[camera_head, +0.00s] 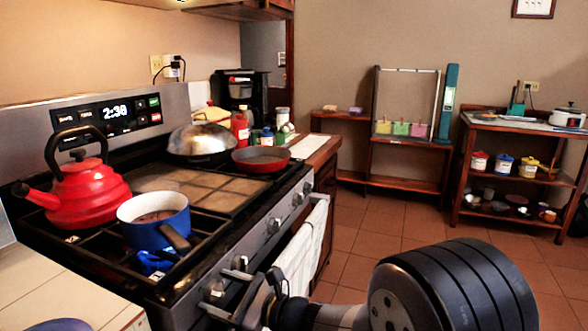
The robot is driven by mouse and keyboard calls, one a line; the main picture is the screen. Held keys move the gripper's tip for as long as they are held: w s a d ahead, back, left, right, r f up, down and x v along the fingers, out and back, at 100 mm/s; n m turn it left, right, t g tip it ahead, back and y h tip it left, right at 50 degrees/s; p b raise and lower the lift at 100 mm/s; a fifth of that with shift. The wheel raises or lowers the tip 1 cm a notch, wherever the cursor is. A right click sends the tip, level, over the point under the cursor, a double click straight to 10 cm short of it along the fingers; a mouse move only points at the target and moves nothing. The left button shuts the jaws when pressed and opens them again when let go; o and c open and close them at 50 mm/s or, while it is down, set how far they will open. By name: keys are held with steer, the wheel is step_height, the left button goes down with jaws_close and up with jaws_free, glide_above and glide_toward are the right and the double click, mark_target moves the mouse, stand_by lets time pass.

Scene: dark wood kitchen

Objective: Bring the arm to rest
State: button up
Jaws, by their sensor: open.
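My gripper (224,293) is low in the picture, in front of the stove's control knobs. My arm (450,285) reaches in from the bottom right, with a large dark rounded link nearest the camera. The lower part of the arm is cut off by the frame edge.
The stove (255,240) is close on the left. It bears a red kettle (88,192), a blue pot (153,222) and a red-rimmed pan (261,159). A white towel (302,250) hangs at its front. Tiled floor (385,225) is clear toward the back shelves (405,185).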

steer(key=m+p, duration=0.1)
steer(key=p, duration=0.1)
steer(key=m+p, duration=0.2)
steer(key=shift+w+d+r, duration=0.1)
steer(key=shift+r, duration=0.15)
steer(key=v, duration=1)
steer(key=shift+d+f, duration=0.3)
steer(key=shift+s, duration=0.2)
